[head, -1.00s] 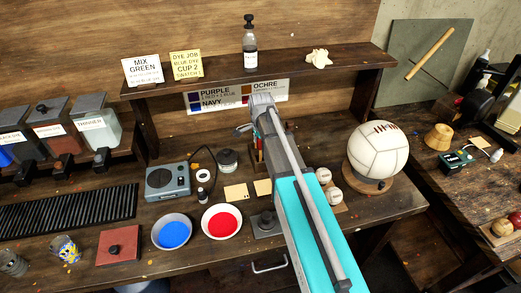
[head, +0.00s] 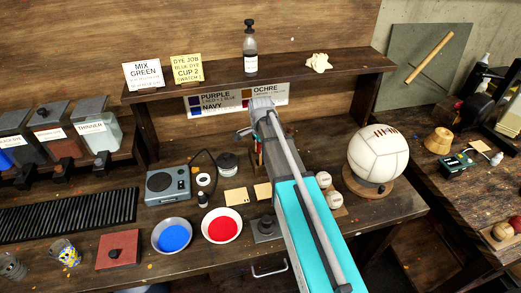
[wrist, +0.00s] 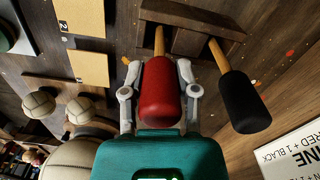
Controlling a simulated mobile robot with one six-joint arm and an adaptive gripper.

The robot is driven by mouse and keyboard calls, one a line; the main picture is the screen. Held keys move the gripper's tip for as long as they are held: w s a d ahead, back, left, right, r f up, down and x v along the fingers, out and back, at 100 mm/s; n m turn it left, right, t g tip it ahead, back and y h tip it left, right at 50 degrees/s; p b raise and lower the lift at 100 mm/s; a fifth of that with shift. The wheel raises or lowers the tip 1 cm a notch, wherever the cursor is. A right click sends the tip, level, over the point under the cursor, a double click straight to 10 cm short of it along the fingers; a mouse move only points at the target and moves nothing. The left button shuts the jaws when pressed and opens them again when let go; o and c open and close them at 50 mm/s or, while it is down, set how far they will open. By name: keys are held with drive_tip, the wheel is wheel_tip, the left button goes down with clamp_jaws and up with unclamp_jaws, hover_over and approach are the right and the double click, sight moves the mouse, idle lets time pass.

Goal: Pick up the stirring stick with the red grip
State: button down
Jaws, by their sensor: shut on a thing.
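The stirring stick with the red grip (wrist: 161,92) shows in the wrist view, its pale wooden shaft running up into a dark wooden holder (wrist: 190,42). My gripper (wrist: 158,80) is shut on the red grip, one finger on each side. A second stick with a black grip (wrist: 240,98) leans just to the right, its shaft also at the holder. In the head view my arm reaches over the bench and hides most of the holder and my gripper. Whether the red stick's lower end is still inside the holder cannot be told.
A bowl of blue dye (head: 173,236) and a bowl of red dye (head: 222,225) stand left of my arm. A large white ball (head: 378,153) on a round stand and small balls (head: 324,180) are to the right. A shelf (head: 290,77) spans the back.

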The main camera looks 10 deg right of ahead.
drive_tip(key=shift+r+p, duration=4.85)
drive_tip(key=shift+r, duration=0.1)
drive_tip(key=shift+f+b, duration=0.5)
drive_tip(key=shift+f, duration=0.05)
drive_tip(key=shift+r, duration=0.1)
drive_tip(key=shift+d, duration=0.1)
